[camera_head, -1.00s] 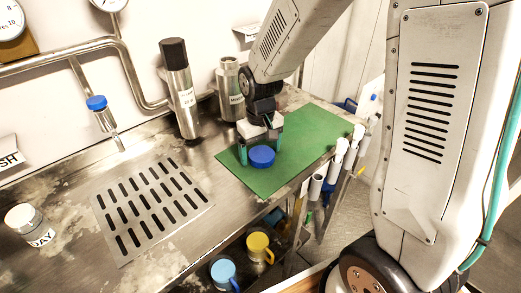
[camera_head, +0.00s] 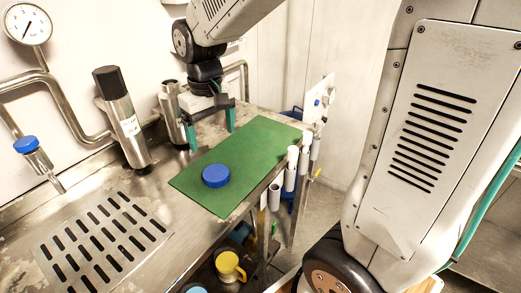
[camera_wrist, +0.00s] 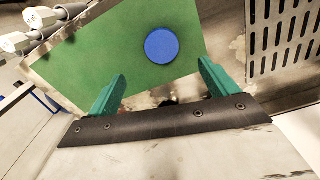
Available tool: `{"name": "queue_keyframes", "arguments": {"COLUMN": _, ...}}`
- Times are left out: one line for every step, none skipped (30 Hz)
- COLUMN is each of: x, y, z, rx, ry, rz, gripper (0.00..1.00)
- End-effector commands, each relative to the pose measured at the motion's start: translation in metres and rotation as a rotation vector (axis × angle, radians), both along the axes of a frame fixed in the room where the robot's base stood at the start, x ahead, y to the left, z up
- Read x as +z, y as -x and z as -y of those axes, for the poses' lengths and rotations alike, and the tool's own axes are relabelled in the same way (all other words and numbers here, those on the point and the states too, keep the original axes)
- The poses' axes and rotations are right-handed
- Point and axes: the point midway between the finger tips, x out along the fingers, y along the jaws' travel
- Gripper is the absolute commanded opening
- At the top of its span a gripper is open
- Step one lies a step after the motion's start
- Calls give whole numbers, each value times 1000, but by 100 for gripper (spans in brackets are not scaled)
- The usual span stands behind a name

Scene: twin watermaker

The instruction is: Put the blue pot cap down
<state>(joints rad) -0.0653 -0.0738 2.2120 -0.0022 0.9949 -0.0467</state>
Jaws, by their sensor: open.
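The blue pot cap (camera_head: 216,175) lies flat on the green mat (camera_head: 250,150) in the head view, on the part of the mat nearer the drain grate. In the wrist view the blue pot cap (camera_wrist: 175,45) lies on the green mat (camera_wrist: 110,60), beyond the fingertips. My gripper (camera_head: 211,135) is open and empty, raised at the far side of the mat and apart from the cap. Its two teal fingers also show spread in the wrist view, where my gripper (camera_wrist: 162,75) has nothing between them.
A slotted drain grate (camera_head: 104,240) is set in the metal counter left of the mat. A steel cylinder with a black top (camera_head: 122,115) and another steel container (camera_head: 174,115) stand by the wall. White tubes (camera_head: 291,168) line the counter's right edge. A yellow mug (camera_head: 230,267) sits below.

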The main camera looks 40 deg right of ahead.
Motion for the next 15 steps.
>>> {"name": "queue_keyframes", "arguments": {"x": 11, "y": 15, "z": 3, "rx": -8, "ry": -1, "rz": 15, "gripper": 86}}
{"name": "queue_keyframes", "arguments": {"x": 17, "y": 25, "z": 5, "rx": -14, "ry": -1, "rz": 20, "gripper": 86}}
{"name": "queue_keyframes", "arguments": {"x": 25, "y": 40, "z": 7, "rx": -22, "ry": -2, "rz": 30, "gripper": 86}}
{"name": "queue_keyframes", "arguments": {"x": 30, "y": 52, "z": 9, "rx": -28, "ry": -2, "rz": 35, "gripper": 86}}
{"name": "queue_keyframes", "arguments": {"x": 36, "y": 65, "z": 11, "rx": -35, "ry": -2, "rz": 42, "gripper": 86}}
{"name": "queue_keyframes", "arguments": {"x": 42, "y": 82, "z": 14, "rx": -44, "ry": -3, "rz": 51, "gripper": 86}}
{"name": "queue_keyframes", "arguments": {"x": 45, "y": 94, "z": 15, "rx": -51, "ry": -3, "rz": 56, "gripper": 86}}
{"name": "queue_keyframes", "arguments": {"x": 48, "y": 107, "z": 17, "rx": -58, "ry": -3, "rz": 62, "gripper": 86}}
{"name": "queue_keyframes", "arguments": {"x": 51, "y": 123, "z": 19, "rx": -67, "ry": -3, "rz": 69, "gripper": 86}}
{"name": "queue_keyframes", "arguments": {"x": 52, "y": 134, "z": 20, "rx": -73, "ry": -4, "rz": 74, "gripper": 86}}
{"name": "queue_keyframes", "arguments": {"x": 53, "y": 146, "z": 21, "rx": -78, "ry": -4, "rz": 79, "gripper": 86}}
{"name": "queue_keyframes", "arguments": {"x": 54, "y": 159, "z": 23, "rx": -85, "ry": -4, "rz": 86, "gripper": 86}}
{"name": "queue_keyframes", "arguments": {"x": 53, "y": 168, "z": 23, "rx": -90, "ry": -4, "rz": 89, "gripper": 86}}
{"name": "queue_keyframes", "arguments": {"x": 53, "y": 176, "z": 24, "rx": -94, "ry": -4, "rz": 93, "gripper": 86}}
{"name": "queue_keyframes", "arguments": {"x": 52, "y": 185, "z": 25, "rx": -100, "ry": -5, "rz": 97, "gripper": 86}}
